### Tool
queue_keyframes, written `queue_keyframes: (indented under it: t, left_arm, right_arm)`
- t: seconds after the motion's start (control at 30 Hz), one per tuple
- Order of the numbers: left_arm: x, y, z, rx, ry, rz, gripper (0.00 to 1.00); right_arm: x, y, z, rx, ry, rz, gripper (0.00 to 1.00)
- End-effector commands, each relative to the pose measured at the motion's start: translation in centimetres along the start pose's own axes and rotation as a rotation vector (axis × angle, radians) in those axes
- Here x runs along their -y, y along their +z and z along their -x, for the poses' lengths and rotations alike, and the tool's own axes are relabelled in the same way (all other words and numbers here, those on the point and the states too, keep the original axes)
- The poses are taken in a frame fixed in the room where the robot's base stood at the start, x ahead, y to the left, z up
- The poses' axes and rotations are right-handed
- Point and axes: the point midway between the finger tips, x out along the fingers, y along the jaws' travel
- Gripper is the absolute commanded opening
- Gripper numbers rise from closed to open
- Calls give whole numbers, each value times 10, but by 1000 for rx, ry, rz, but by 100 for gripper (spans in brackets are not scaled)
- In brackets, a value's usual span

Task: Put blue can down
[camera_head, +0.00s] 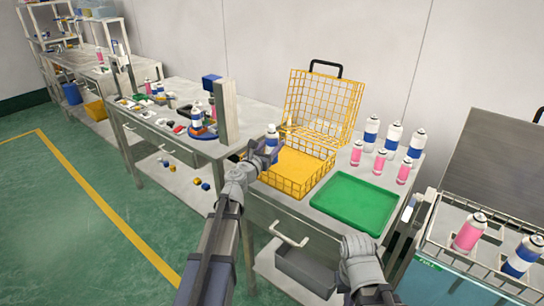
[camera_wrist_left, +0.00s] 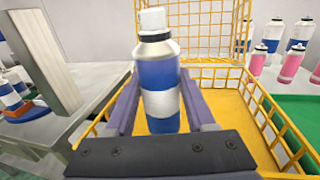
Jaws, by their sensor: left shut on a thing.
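The blue can (camera_wrist_left: 158,82) has a white cap, a blue body and a white band. It stands upright between the fingers of my left gripper (camera_wrist_left: 158,108), which is shut on it. In the head view the blue can (camera_head: 271,143) and my left gripper (camera_head: 262,152) are at the left edge of the yellow wire basket (camera_head: 300,180). I cannot tell whether the can's base touches anything, as the gripper hides it. My right gripper (camera_head: 360,262) is low in the head view, in front of the green tray (camera_head: 355,203); its jaws do not show clearly.
The basket's yellow mesh lid (camera_head: 322,105) stands open behind it. Several blue-white and pink cans (camera_head: 382,161) stand right of the basket. The green tray is empty. A grey post (camera_head: 227,112) rises left of the basket. A wire crate (camera_head: 480,245) holding cans is at far right.

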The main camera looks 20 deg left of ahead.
Motion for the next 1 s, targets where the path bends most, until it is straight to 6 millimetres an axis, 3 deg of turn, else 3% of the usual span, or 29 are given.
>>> queue_keyframes:
  t: [0.03, 0.2, 1.0]
  left_arm:
    - [0, -13, 0, 0, 0, 0, 0]
    - [0, -30, 0, 0, 0, 0, 0]
    - [0, -39, 0, 0, 0, 0, 0]
  right_arm:
    - [1, -1, -13, 0, 0, 0, 0]
    - [3, -2, -29, 0, 0, 0, 0]
    - [4, -2, -39, 0, 0, 0, 0]
